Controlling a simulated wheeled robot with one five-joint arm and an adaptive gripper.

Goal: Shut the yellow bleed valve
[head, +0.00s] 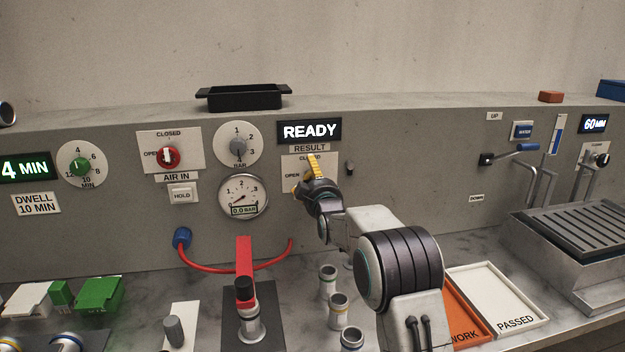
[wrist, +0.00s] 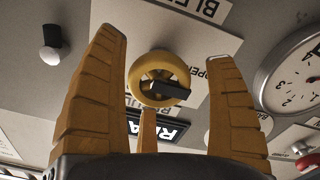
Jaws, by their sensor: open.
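The yellow bleed valve (wrist: 136,76) is a round yellow handwheel with a black pointer on a white plate, seen in the wrist view. The black pointer lies toward the plate's OPEN lettering at the right of that view. My gripper (wrist: 165,50) is open, with its yellow fingers spread on either side of the valve and a third finger below it. Nothing is clasped, and I cannot tell whether any finger touches the wheel. In the head view my gripper (head: 309,175) is at the bleed valve's plate (head: 300,160) and mostly hides the valve.
A pressure gauge (head: 243,195) reading 0.0 bar is left of my gripper. A small black knob (head: 350,168) sits just right. Below stand a red clamp (head: 244,262) and several metal cylinders (head: 328,282).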

